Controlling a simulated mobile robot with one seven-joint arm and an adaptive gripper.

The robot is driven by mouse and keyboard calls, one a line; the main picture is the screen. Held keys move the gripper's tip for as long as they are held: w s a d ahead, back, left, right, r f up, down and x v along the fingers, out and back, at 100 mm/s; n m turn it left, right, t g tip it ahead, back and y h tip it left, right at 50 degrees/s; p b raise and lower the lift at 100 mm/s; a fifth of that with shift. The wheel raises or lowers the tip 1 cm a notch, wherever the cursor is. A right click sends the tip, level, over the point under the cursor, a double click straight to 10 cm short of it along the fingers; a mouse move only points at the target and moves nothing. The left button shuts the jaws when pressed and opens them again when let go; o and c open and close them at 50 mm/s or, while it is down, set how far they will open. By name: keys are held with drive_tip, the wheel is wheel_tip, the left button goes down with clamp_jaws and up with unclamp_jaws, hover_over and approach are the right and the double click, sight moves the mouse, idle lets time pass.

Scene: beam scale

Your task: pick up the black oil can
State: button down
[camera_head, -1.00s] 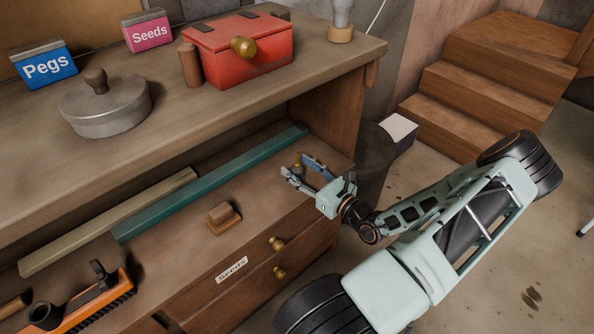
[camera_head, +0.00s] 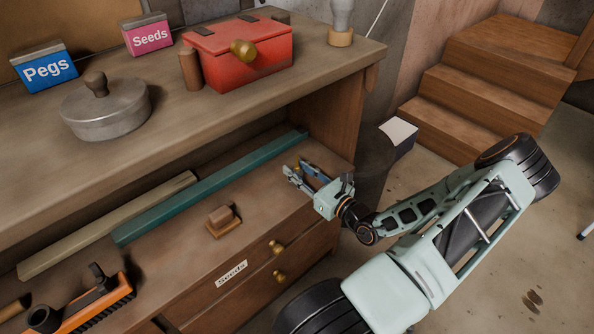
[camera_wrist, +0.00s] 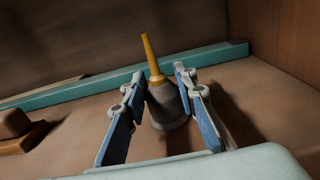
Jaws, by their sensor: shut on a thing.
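The oil can (camera_wrist: 166,104) has a dark body and a yellow spout. In the wrist view it stands upright between the two fingers of my gripper (camera_wrist: 159,82). The fingers are shut on its body from both sides, and the spout rises above their tips. Its base appears to rest on the brown shelf surface. In the head view my gripper (camera_head: 296,172) is over the right end of the lower shelf, and the fingers mostly hide the can.
A teal bar (camera_head: 210,185) lies behind the can. A wooden block (camera_head: 223,220) sits to the left. The upper bench top (camera_head: 190,105) overhangs the shelf, and a wooden side wall (camera_wrist: 280,40) stands at right. An orange brush (camera_head: 90,305) lies front left.

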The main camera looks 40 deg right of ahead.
sight(297, 164)
drive_tip(key=shift+r, duration=0.55)
wheel_tip(297, 164, up, 2)
drive_tip(key=shift+r+p, duration=0.25)
drive_tip(key=shift+p, duration=0.35)
drive_tip(key=s+a+r+p, duration=0.6)
drive_tip(key=s+a+r, duration=0.2)
drive_tip(key=a, duration=0.3)
drive_tip(key=shift+s+r+p, duration=0.2)
drive_tip(key=shift+r+p, duration=0.2)
drive_tip(key=shift+r, duration=0.35)
drive_tip(key=shift+a, duration=0.15)
